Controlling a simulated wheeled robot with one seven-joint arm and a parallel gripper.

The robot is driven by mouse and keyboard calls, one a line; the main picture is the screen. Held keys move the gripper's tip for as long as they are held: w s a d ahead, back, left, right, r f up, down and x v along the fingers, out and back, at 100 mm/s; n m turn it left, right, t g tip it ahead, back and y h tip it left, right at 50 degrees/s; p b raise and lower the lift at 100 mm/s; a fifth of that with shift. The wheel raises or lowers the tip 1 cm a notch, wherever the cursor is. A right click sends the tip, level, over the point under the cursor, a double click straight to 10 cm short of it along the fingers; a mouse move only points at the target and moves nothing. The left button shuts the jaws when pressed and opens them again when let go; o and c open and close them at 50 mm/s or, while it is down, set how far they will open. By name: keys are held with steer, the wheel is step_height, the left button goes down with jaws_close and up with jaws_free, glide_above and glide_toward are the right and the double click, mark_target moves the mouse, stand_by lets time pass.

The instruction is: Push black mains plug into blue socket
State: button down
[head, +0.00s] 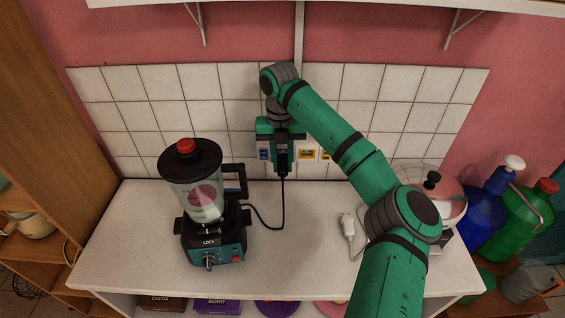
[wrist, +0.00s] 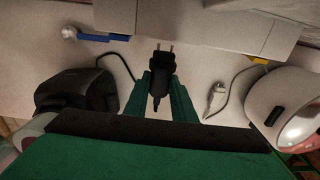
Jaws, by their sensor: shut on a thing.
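My gripper (head: 282,141) is shut on the black mains plug (head: 283,161), in front of the tiled wall. In the wrist view the black plug (wrist: 160,82) sits between my two green fingers, its two bare prongs pointing at the wall side. The prongs show in full, outside any socket. The blue socket (head: 264,154) is on the wall just left of the plug in the head view, partly hidden by my gripper. The plug's black cord (head: 282,205) hangs down and runs to the blender.
The blender (head: 205,200) stands on the counter (head: 310,265) at left. A yellow socket (head: 307,154) is right of my gripper, with another partly hidden beyond. A white plug (head: 348,226) lies on the counter.

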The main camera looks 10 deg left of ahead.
steer(key=shift+w, duration=0.35)
steer(key=shift+w+a, duration=0.1)
steer(key=shift+w+r, duration=0.15)
steer(key=shift+w, duration=0.15)
